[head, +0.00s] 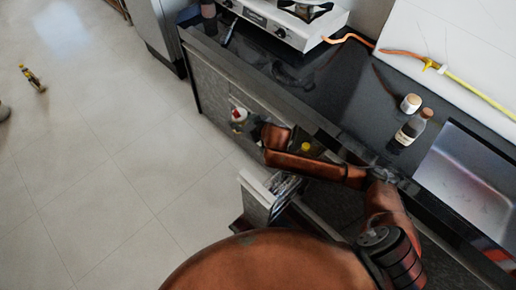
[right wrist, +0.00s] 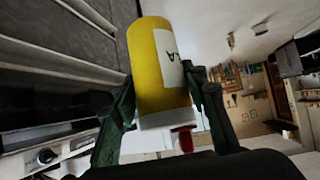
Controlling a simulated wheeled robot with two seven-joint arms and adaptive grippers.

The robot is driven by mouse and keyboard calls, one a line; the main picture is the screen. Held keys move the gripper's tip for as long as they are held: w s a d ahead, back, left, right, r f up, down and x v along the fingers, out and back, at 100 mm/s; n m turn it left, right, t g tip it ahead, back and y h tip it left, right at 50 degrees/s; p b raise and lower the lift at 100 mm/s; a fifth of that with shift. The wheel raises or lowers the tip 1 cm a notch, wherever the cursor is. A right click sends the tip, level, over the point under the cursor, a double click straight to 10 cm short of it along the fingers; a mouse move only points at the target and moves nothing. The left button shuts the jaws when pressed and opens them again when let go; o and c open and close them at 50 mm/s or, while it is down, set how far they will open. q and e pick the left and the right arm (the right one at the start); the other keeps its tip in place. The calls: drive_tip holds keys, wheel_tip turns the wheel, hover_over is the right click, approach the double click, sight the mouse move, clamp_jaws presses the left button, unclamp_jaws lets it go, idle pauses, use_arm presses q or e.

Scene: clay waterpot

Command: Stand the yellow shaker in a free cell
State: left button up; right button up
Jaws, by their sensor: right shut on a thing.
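The yellow shaker (right wrist: 160,70) has a yellow body with a pale label and a white end with a red part. My right gripper (right wrist: 162,100) is shut on it, one dark finger on each side. In the head view the shaker (head: 239,114) shows small, its white and red end up, in front of the counter's cabinet fronts. My right gripper (head: 253,123) there is small and dark, partly hidden by its arm. An open drawer (head: 259,190) lies below my right forearm; its cells cannot be made out. My left gripper is not in view.
A small yellow thing (head: 306,147) shows just behind my forearm. A brown bottle (head: 410,128) and a white-lidded jar (head: 410,103) stand on the dark counter by the sink (head: 465,180). A stove (head: 285,20) stands at the back. The floor at left is mostly clear.

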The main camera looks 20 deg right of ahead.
drive_tip(key=s+d+f+n+g+y, duration=0.1)
drive_tip(key=d+f, duration=0.3)
drive_tip(key=f, duration=0.8)
drive_tip(key=s+d+f+n+g+y, duration=0.15)
drive_tip(key=d+f, duration=0.35)
drive_tip(key=f, duration=0.6)
drive_tip(key=shift+s+d+p, duration=1.05)
drive_tip(key=shift+s+d, duration=0.55)
drive_tip(key=shift+s, duration=2.45)
drive_tip(key=shift+s+d+p, duration=1)
drive_tip(key=shift+s+d, duration=0.6)
drive_tip(key=shift+s, duration=2.45)
drive_tip(key=shift+n+h, duration=0.25)
drive_tip(key=shift+w+f+b, duration=0.1)
drive_tip(key=shift+f+b, duration=1.45)
drive_tip(key=shift+f, duration=1.3)
drive_tip(key=o, duration=1.3)
